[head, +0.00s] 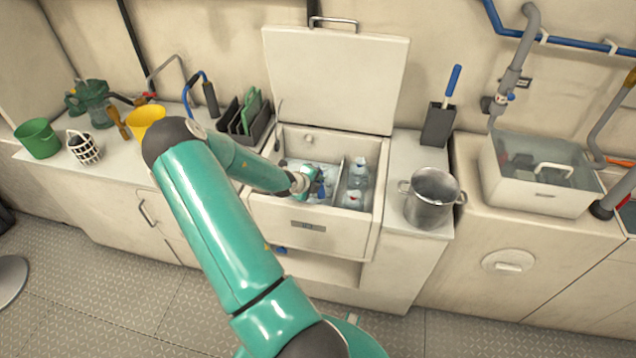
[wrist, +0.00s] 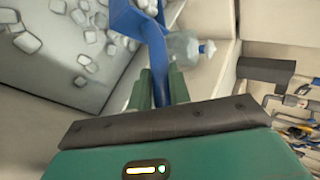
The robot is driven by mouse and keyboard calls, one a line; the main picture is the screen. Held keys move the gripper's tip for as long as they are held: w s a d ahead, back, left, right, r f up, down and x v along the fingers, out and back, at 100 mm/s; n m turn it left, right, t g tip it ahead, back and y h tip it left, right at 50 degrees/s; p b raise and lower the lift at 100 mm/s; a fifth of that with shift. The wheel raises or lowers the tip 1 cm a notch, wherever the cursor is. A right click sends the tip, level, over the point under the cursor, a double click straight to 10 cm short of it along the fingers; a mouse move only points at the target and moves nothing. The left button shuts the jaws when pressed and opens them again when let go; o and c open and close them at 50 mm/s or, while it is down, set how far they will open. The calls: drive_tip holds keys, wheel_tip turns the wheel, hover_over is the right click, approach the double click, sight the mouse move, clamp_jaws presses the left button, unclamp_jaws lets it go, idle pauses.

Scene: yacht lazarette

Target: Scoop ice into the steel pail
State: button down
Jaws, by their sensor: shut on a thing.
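My gripper (head: 312,182) reaches down into the open ice chest (head: 310,240). In the wrist view its green fingers (wrist: 160,90) are shut on a blue scoop (wrist: 152,30), gripped by its handle. The scoop's bowl end is partly cut off at the top of that view. Loose ice cubes (wrist: 88,62) lie in the grey compartment beside the scoop.
The chest lid (head: 340,80) stands open behind. A divider separates the ice from clear bottles (head: 357,178), also in the wrist view (wrist: 184,46). A dark holder with a blue-handled tool (head: 438,125) stands behind the pail.

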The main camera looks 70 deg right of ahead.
drive_tip(key=shift+w+d+r, duration=0.15)
drive_tip(key=shift+w+d, duration=0.1)
drive_tip(key=shift+d, duration=0.4)
drive_tip(key=r, duration=0.5)
drive_tip(key=shift+s+a+r, duration=0.3)
drive_tip(key=shift+a+r, duration=0.05)
drive_tip(key=shift+d+r, duration=0.2)
drive_tip(key=shift+r, duration=0.05)
wheel_tip(320, 180, up, 2)
drive_tip(key=shift+a+r, duration=0.1)
drive_tip(key=shift+a, duration=0.05)
drive_tip(key=shift+r, duration=0.3)
wheel_tip(320, 180, up, 12)
drive_tip(key=shift+r, duration=0.25)
